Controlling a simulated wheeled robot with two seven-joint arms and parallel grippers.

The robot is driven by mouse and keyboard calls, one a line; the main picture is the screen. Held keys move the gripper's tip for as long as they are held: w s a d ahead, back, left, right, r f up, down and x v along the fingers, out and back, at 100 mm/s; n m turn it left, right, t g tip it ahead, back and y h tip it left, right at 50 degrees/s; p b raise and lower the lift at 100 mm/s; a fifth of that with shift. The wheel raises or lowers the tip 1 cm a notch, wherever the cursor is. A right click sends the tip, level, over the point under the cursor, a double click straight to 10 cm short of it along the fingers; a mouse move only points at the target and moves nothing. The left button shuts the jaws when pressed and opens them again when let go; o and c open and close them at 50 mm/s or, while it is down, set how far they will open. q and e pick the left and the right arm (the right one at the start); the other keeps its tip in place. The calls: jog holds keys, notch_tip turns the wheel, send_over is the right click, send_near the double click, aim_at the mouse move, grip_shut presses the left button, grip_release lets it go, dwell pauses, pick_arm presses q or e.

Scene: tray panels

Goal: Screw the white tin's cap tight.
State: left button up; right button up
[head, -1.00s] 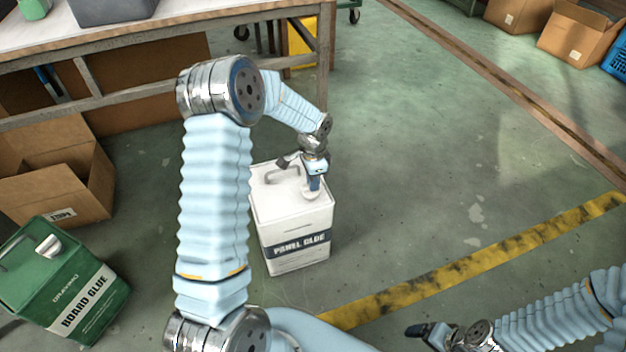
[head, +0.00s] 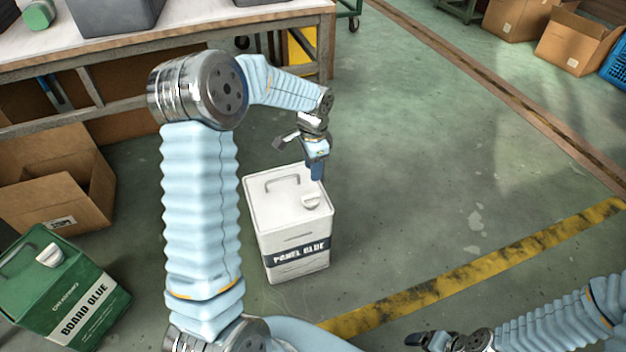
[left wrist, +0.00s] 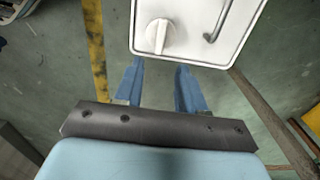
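The white tin (head: 285,222), labelled PANEL GLUE, stands upright on the floor. Its white cap (head: 311,201) sits at the right front of the lid, beside a grey carry handle. In the left wrist view the cap (left wrist: 159,36) has a raised grip bar and seems seated on the lid; its tightness cannot be read. My left gripper (head: 317,174) is just above and behind the cap, apart from it. In the left wrist view its blue fingers (left wrist: 160,88) are spread with only floor between them. My right gripper (head: 420,338) is low at the bottom edge, its opening unclear.
Floor right of the white tin is clear up to the yellow line (head: 480,260).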

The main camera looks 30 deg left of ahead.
pick_arm(q)
notch_tip(320, 180, up, 4)
jog(key=shift+r, duration=0.2)
dwell(0.4)
jog(key=s+d+f+n+h, duration=0.2)
jog(key=s+d+f, duration=0.2)
jog(key=d+f, duration=0.4)
jog(key=s+d+f+n+h, duration=0.15)
jog(key=s+d+f, duration=0.35)
jog(key=f, duration=0.6)
jog(key=s+d+f+n, duration=0.3)
jog(key=s, duration=0.3)
jog(key=s+d+f+n, duration=0.3)
jog(key=s+d+f, duration=0.1)
jog(key=s, duration=0.2)
jog(key=shift+s+d+t+h, duration=0.15)
jog(key=shift+s+t+h, duration=0.2)
jog(key=shift+s+t, duration=0.05)
jog(key=shift+n, duration=0.25)
